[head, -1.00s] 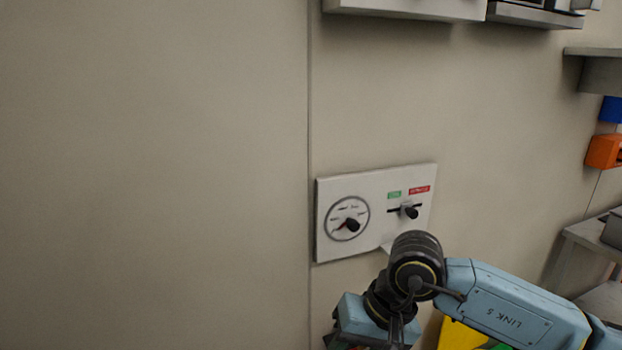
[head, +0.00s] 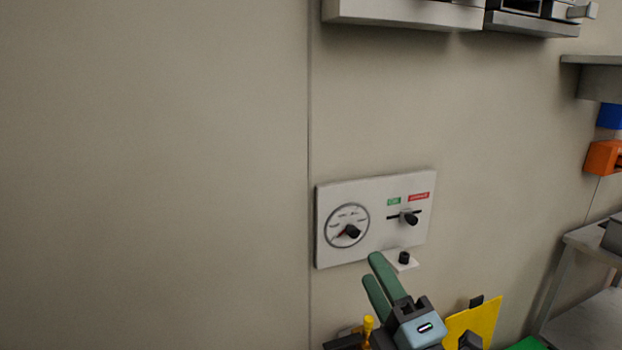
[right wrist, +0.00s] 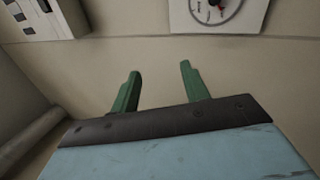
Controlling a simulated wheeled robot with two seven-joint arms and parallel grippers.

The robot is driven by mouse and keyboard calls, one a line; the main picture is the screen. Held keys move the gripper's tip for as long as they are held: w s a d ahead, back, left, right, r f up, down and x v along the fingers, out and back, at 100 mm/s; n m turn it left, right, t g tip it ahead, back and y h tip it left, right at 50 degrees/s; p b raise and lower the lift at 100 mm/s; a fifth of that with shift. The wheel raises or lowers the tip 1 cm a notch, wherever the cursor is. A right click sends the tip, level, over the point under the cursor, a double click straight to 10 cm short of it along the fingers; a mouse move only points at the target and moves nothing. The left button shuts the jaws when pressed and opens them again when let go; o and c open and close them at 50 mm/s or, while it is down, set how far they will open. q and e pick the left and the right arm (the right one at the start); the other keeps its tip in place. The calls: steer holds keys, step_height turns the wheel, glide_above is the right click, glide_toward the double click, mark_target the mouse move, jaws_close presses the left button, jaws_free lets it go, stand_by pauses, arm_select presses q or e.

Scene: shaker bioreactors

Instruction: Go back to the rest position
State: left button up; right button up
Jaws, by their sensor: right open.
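My right gripper (head: 377,279) is at the bottom of the head view, just below the wall control panel, with its green fingers pointing up and to the left. The right wrist view also shows my right gripper (right wrist: 158,85), its two green fingers spread apart with nothing between them. It appears clear of the panel. My left gripper is in neither view.
The white control panel (head: 373,240) on the wall has a round dial (head: 346,226), a slider knob (head: 409,218) and a small black knob (head: 404,258) on its lower ledge. A yellow panel (head: 474,322) is at lower right. The left wall is bare.

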steer(key=s+d+f+m+g+h, duration=0.2)
steer(key=d+f+m+g+h, duration=0.25)
steer(key=f+m, duration=0.3)
steer(key=s+d+f+m+g+h, duration=0.25)
steer(key=d+f+m, duration=0.3)
steer(key=f, duration=0.35)
steer(key=s+d+f+m+g, duration=0.1)
steer(key=s+f+m+g, duration=0.4)
steer(key=s, duration=0.4)
steer(key=s+d+f+m+g, duration=0.2)
steer(key=s+f+m+g, duration=0.3)
steer(key=s+f, duration=0.4)
step_height(320, 180, down, 22)
steer(key=s+n+g, duration=0.1)
steer(key=n+g, duration=0.1)
steer(key=s+d+f, duration=0.2)
steer(key=s+f, duration=1.4)
steer(key=s, duration=0.1)
steer(key=shift+s+d+f+g+h, duration=0.15)
steer(key=shift+d+g+h, duration=0.15)
steer(key=shift+g, duration=0.1)
